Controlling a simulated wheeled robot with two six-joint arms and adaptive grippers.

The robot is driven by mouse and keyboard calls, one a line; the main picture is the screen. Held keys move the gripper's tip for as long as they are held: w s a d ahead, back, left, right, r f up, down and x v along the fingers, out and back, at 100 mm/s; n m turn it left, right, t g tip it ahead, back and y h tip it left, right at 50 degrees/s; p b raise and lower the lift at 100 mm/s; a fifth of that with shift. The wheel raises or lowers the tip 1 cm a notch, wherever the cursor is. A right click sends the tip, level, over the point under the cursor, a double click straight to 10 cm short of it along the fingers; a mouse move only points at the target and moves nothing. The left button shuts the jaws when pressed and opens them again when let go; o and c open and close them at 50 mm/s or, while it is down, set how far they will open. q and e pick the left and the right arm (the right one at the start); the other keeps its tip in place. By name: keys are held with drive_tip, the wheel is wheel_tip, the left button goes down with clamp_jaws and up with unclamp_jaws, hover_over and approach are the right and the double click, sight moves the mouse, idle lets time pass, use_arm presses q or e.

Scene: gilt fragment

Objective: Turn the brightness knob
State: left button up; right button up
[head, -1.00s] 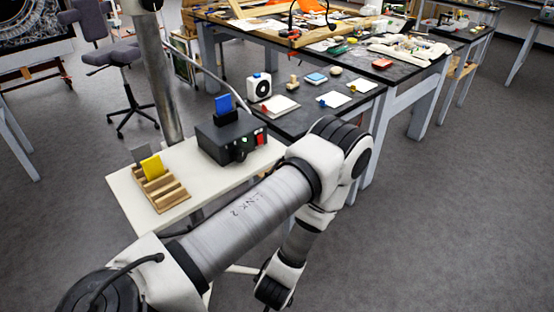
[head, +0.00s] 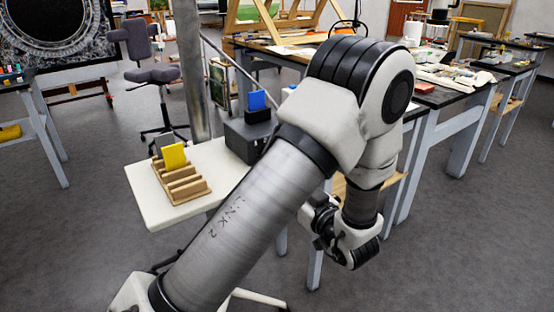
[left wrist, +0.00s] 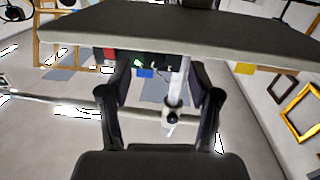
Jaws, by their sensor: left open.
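The black control box (head: 238,141) stands on the white table (head: 150,205), with a blue card (head: 257,100) upright on top. My left arm hides its front in the head view. The left wrist view looks upside down. There the box's dark front shows its red switch (left wrist: 108,54), small green lights (left wrist: 138,61) and the blue card (left wrist: 146,73). I cannot make out the brightness knob. My left gripper (left wrist: 158,78) is open and empty, its fingers reaching toward the box front. Whether it touches anything is unclear. My right gripper is in neither view.
A wooden slotted rack (head: 184,187) holding a yellow card (head: 174,156) and a grey card (head: 163,142) stands at the table's left. A metal post (head: 193,80) rises behind. Dark workbenches (head: 440,97) stand to the right. The floor at lower right is clear.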

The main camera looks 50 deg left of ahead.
use_arm(q)
drive_tip(key=a+r, duration=0.1)
drive_tip(key=a, duration=0.1)
drive_tip(key=w+a+r+n, duration=0.1)
drive_tip(key=a, duration=0.2)
drive_tip(key=a+r+n+b, duration=0.1)
drive_tip(key=a, duration=0.2)
drive_tip(key=shift+w, duration=0.35)
drive_tip(key=shift+d, duration=0.1)
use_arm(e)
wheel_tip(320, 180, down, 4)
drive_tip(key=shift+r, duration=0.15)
use_arm(q)
drive_tip(key=c, duration=1.2)
